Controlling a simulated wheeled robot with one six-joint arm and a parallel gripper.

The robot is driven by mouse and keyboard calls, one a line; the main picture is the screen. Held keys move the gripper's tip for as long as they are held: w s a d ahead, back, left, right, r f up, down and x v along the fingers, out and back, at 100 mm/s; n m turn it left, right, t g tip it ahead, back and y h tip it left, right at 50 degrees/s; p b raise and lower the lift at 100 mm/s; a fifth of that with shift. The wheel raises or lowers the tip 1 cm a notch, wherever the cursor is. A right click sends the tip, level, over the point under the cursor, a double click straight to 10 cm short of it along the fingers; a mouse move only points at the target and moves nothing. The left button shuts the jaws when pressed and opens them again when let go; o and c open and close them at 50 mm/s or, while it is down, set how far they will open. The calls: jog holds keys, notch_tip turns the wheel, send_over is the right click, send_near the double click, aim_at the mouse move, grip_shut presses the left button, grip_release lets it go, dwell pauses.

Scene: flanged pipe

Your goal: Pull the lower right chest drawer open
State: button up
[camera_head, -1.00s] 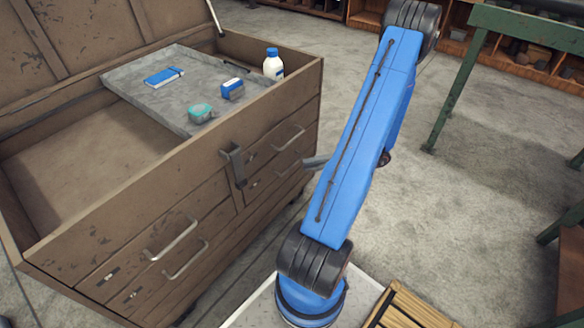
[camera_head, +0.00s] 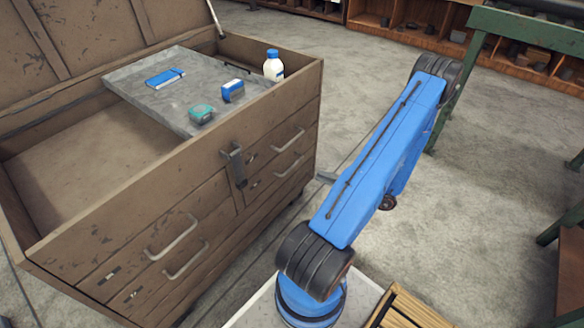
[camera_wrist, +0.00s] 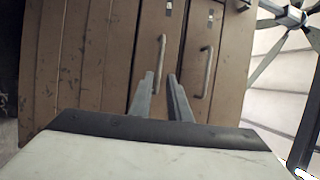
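The brown chest (camera_head: 135,205) stands at the left with its lid up. Its lower right drawer (camera_head: 274,184) is shut and has a grey bar handle (camera_head: 289,167). In the wrist view the chest front is turned on its side. There the lower right handle (camera_wrist: 161,62) stands between the fingertips of my gripper (camera_wrist: 160,80), as seen in the picture. The fingers are open, one on each side of the handle's line. I cannot tell whether they touch it. In the head view my arm hides most of my gripper.
The upper right drawer's handle (camera_wrist: 207,72) is close beside the fingers. A latch (camera_head: 235,165) hangs on the chest front. A grey tray (camera_head: 150,90) in the chest holds small items and a white bottle (camera_head: 273,66) stands nearby. A green bench (camera_head: 525,30) is at the right.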

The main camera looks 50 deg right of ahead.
aim_at(292, 166)
jog(key=x, duration=1.3)
jog(key=shift+w+a+r, duration=0.1)
grip_shut()
